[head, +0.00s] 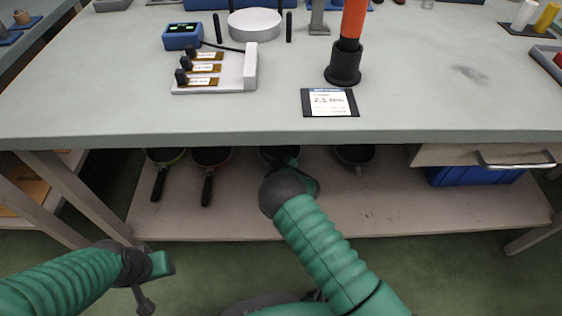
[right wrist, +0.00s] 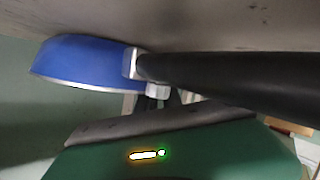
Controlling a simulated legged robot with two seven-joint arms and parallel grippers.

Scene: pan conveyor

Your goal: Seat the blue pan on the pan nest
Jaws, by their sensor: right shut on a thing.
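The blue pan (right wrist: 85,62) shows in the right wrist view, with its black handle (right wrist: 230,78) running off to the right. In the head view its dark bowl (head: 279,152) is partly hidden behind my right arm, under the tabletop's front edge. My right gripper (head: 292,168) is shut on the pan's handle; its fingertips are mostly hidden. My left gripper (head: 152,280) hangs empty at the lower left, in front of the lower shelf. A white round stand (head: 254,24) between two black posts at the back of the tabletop may be the pan nest.
Other pans sit on the lower shelf (head: 240,220): a green-rimmed one (head: 166,155), a red-rimmed one (head: 211,156) and another (head: 355,154). The tabletop (head: 430,90) overhangs them. A drawer (head: 490,155) and a blue bin (head: 470,175) are at right.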

